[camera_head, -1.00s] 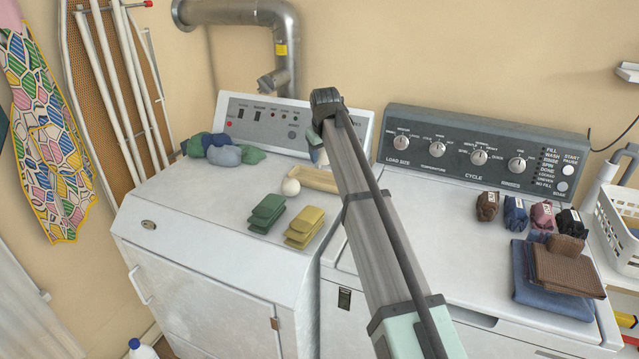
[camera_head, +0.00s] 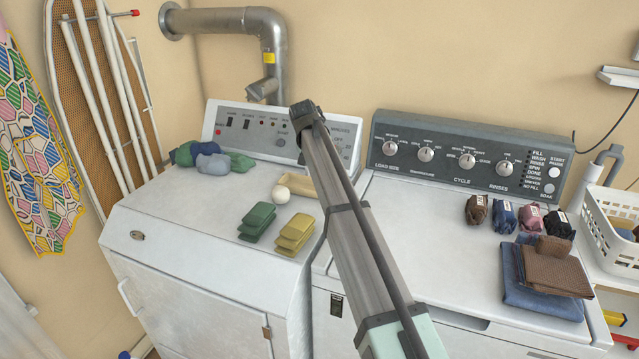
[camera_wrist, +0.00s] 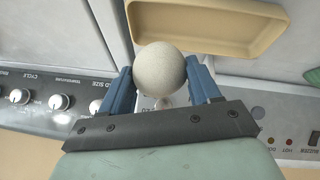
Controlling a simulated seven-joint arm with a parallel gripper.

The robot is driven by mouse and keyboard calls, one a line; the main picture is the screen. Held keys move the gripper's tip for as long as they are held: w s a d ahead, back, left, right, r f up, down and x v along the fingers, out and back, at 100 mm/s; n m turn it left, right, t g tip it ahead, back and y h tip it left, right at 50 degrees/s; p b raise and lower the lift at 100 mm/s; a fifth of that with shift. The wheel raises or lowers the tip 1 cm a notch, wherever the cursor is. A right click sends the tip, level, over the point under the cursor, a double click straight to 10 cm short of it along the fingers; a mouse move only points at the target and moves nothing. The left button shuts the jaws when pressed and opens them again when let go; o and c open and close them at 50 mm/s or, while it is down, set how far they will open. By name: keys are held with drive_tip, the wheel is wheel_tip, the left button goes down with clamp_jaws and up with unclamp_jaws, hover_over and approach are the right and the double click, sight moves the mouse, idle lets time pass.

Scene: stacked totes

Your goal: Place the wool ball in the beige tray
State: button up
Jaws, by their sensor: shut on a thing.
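My gripper (camera_wrist: 166,90) is shut on a round, off-white wool ball (camera_wrist: 160,70), which sits between its two blue fingers in the wrist view. In the head view my arm hides this ball, with the gripper near the back of the left machine. The beige tray (camera_wrist: 215,42) lies just beyond the ball in the wrist view, and its visible inside is empty. In the head view the tray (camera_head: 298,182) is on the left machine's top, partly covered by my arm. Another white ball (camera_head: 282,194) rests at the tray's front-left; I cannot tell whether they touch.
Green pouches (camera_head: 257,220) and yellow pouches (camera_head: 295,236) lie in front of the tray. Bundled blue and green cloths (camera_head: 210,160) lie behind left. The control panel (camera_head: 240,124) rises at the back. The right machine holds dark bundles and folded cloths (camera_head: 545,275).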

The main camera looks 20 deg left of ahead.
drive_tip(key=shift+f, duration=3.25)
drive_tip(key=o, duration=0.8)
drive_tip(key=shift+f, duration=0.15)
drive_tip(key=shift+c, duration=0.2)
drive_tip(key=v, duration=1.2)
